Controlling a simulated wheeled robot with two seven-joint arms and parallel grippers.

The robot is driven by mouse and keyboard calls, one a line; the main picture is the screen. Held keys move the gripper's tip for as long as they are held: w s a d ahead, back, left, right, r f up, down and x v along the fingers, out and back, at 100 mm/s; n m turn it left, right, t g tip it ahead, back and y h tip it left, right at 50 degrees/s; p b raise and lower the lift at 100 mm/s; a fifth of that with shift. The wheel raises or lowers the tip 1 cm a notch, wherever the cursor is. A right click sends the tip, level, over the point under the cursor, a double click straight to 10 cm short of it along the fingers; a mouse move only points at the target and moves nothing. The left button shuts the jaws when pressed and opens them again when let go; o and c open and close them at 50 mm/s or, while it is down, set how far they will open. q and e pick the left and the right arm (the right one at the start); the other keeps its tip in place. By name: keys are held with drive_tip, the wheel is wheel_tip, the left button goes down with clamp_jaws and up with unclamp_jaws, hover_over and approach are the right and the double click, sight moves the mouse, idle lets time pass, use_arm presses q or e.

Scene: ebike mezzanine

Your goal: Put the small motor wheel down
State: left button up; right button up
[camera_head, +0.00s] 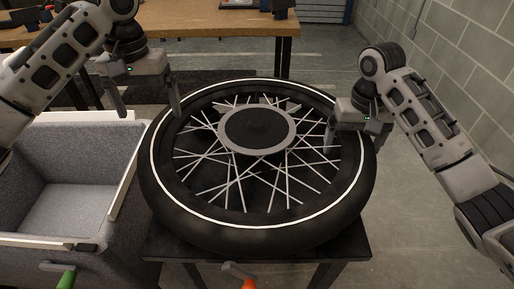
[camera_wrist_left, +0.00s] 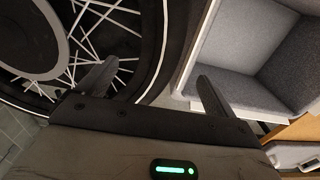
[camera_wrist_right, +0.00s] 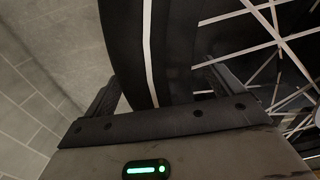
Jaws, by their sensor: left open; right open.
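The small motor wheel (camera_head: 258,231), a black tyre with a white stripe, thin spokes and a dark hub, lies flat on a small dark table (camera_head: 355,249). My left gripper (camera_head: 150,112) is open at its far left rim. In the left wrist view, one finger is on the spoke side and the other outside the tyre (camera_wrist_left: 152,48). My right gripper (camera_head: 350,138) is open at the right rim. In the right wrist view the tyre (camera_wrist_right: 165,60) passes between its fingers. Whether any finger touches the wheel cannot be told.
A grey lined bin (camera_head: 75,205) stands close at the left of the wheel. A wooden workbench (camera_head: 210,37) is behind. A block wall (camera_head: 480,60) runs along the right. A green handle (camera_head: 62,280) and an orange one (camera_head: 238,278) show at the bottom edge.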

use_arm(q)
drive_tip(key=shift+r, duration=0.9)
use_arm(e)
drive_tip(key=shift+r, duration=0.25)
wheel_tip(320, 180, up, 12)
drive_tip(key=shift+f, duration=0.25)
